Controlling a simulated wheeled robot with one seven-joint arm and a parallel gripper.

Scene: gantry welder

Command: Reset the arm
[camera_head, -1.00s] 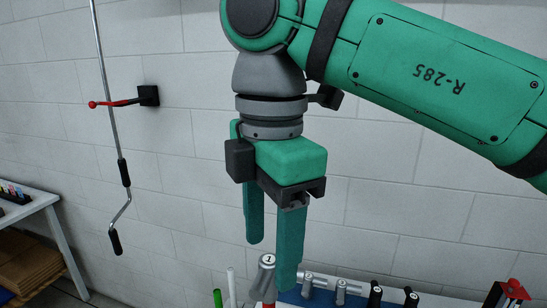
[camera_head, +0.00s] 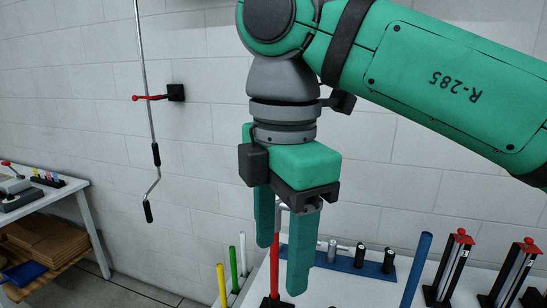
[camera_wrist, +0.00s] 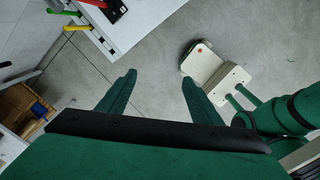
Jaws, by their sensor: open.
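My green arm reaches in from the upper right in the head view. My gripper (camera_head: 281,265) hangs from it with the fingers pointing down. The fingers are apart with nothing held between them. It is in front of a red upright tool and the white table. In the wrist view my gripper (camera_wrist: 158,80) is also open, its two green fingers spread over bare grey floor.
A white table (camera_head: 385,232) along the wall bears a blue rack (camera_head: 345,261), a blue rod (camera_head: 416,270), coloured rods and red-topped stands (camera_head: 451,268). A second table (camera_head: 72,188) stands left. A crank rod (camera_head: 148,110) hangs by a red wall lever (camera_head: 150,97).

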